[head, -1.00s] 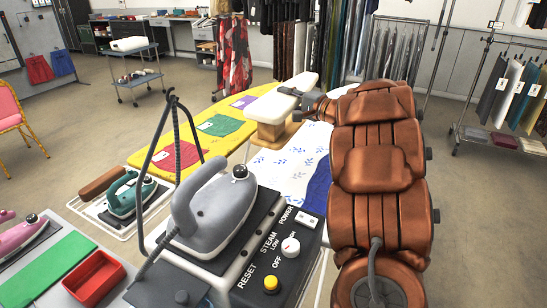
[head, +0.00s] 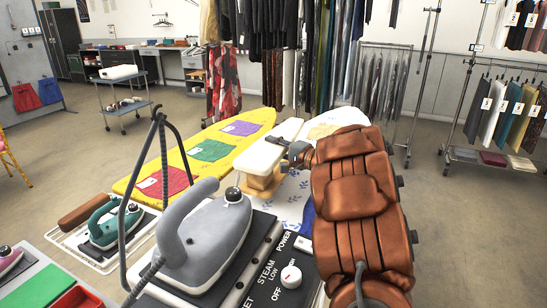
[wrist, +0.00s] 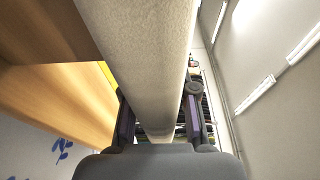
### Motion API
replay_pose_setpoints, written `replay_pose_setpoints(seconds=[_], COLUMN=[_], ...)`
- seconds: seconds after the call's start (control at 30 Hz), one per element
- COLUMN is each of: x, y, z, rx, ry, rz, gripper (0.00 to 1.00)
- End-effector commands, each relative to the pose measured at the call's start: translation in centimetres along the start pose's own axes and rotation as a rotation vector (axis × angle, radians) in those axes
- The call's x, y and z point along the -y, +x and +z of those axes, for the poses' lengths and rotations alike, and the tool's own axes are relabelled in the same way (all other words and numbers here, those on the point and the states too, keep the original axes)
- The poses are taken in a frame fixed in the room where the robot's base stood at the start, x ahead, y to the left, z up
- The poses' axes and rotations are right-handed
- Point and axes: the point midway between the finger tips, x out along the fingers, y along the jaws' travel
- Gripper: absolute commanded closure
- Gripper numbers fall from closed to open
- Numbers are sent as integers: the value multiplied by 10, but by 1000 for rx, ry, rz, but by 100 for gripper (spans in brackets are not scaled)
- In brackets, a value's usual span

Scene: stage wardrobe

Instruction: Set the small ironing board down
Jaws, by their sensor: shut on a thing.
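The small ironing board has a cream padded top (head: 262,151) and a wooden foot (head: 262,184). In the head view it is over the large ironing boards, with its foot at the white board with blue leaf print (head: 296,188). Whether the foot touches the cloth I cannot tell. My gripper (head: 297,152) is at the right side of the padded top. In the wrist view the padded top (wrist: 145,50) runs between the fingers of my gripper (wrist: 160,128), which is shut on it. The wooden foot (wrist: 60,85) shows at the left there.
A yellow ironing board (head: 225,140) with red, green and purple cloths lies left of it. A large grey iron (head: 205,235) on a steam station stands in front. A teal iron (head: 108,222) is at the left. Clothes racks stand behind.

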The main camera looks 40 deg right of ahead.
Motion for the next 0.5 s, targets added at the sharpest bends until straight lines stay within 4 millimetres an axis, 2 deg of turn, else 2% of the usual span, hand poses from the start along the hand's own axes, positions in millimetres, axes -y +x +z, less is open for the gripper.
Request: replay_pose_setpoints(seconds=[0.3,0.5], x=[-31,-31], y=[0,0], z=[0,0], rx=[-1,-1], ry=[-2,-4], rz=[-2,-3], gripper=[100,100])
